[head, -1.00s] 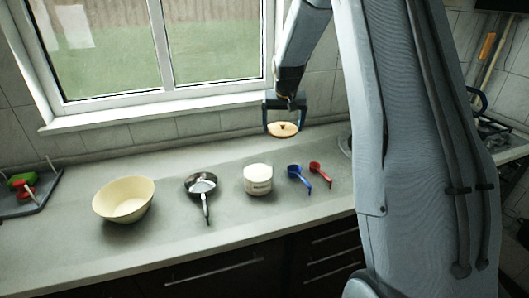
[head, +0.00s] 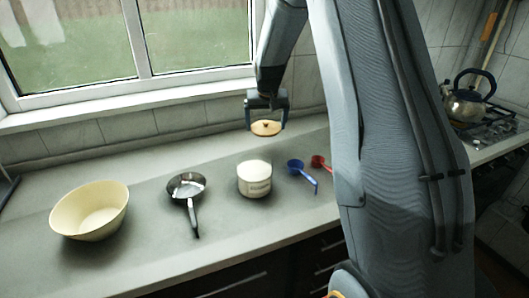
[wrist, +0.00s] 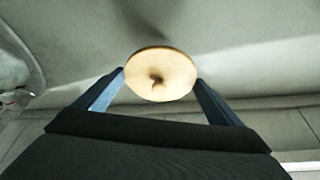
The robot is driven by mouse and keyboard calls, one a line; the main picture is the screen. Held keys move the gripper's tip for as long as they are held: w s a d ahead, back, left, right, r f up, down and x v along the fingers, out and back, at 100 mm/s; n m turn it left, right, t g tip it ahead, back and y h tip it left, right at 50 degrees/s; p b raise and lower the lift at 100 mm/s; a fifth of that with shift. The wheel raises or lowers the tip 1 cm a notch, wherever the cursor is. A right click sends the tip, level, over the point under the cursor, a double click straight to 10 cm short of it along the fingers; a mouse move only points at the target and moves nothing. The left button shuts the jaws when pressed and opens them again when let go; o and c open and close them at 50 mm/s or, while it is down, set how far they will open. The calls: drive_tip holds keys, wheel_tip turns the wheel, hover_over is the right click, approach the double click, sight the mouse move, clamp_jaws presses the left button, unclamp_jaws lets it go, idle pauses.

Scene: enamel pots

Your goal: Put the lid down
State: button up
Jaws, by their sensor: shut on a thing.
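The lid (head: 266,128) is a round, pale wooden disc with a small knob on top. My gripper (head: 267,122) is shut on the lid by its edges and holds it level above the counter, behind the white pot. The lid (wrist: 161,72) also shows between the two fingers of my gripper (wrist: 160,82) in the wrist view, knob facing the camera. The white enamel pot (head: 255,180) with dark lettering stands upright on the counter, in front of and below the lid. The lid and pot are apart.
On the counter (head: 150,262), a cream bowl (head: 90,212) and a black-handled pan (head: 187,188) stand left of the pot. A blue scoop (head: 303,172) and a red scoop (head: 319,162) lie to its right. A kettle (head: 466,104) is on the stove at right.

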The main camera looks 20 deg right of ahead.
sight(267, 132)
wheel_tip(267, 132, down, 9)
drive_tip(key=p, duration=0.2)
drive_tip(key=shift+f+p, duration=0.1)
drive_tip(key=shift+p, duration=0.2)
drive_tip(key=shift+f, duration=0.15)
drive_tip(key=o, duration=0.8)
drive_tip(key=shift+o, duration=0.2)
drive_tip(key=shift+s+r, duration=0.1)
drive_tip(key=shift+r, duration=0.35)
drive_tip(key=b+v, duration=0.3)
drive_tip(key=v, duration=0.8)
drive_tip(key=shift+s+a+r, duration=0.1)
drive_tip(key=shift+r, duration=0.1)
